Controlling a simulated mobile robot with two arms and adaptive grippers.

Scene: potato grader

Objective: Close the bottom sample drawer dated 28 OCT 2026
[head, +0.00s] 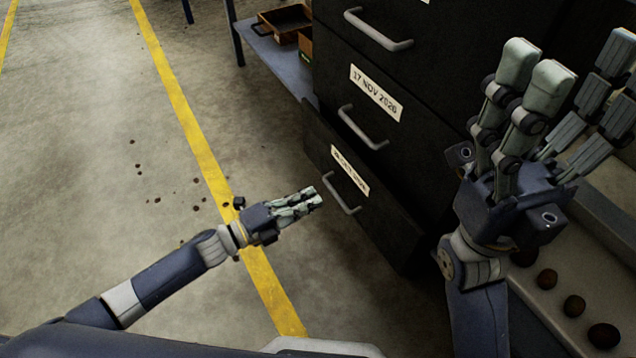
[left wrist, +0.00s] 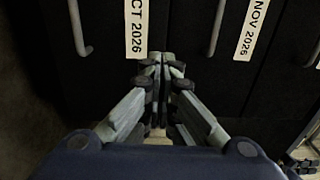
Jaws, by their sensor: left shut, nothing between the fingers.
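The bottom sample drawer (head: 388,218) is black with a white label (head: 350,170) and a grey bar handle (head: 341,193). It stands out a little from the cabinet front. The label is hard to read in the head view; in the left wrist view the label (left wrist: 136,28) ends in "CT 2026", beside the handle (left wrist: 79,30). My left gripper (head: 314,199) is shut and empty, just in front of this drawer near its handle. In the left wrist view its fingertips (left wrist: 159,63) point at the dark front near the label's end; contact cannot be told. My right gripper (head: 572,82) is open, raised at the right.
Above is the drawer labelled 17 NOV 2026 (head: 402,122), looking flush, and another drawer handle (head: 378,30). A tray with several potatoes (head: 573,306) is at lower right. A low shelf (head: 275,58) with a brown crate stands behind. The floor left of the cabinet is open, with scattered dirt.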

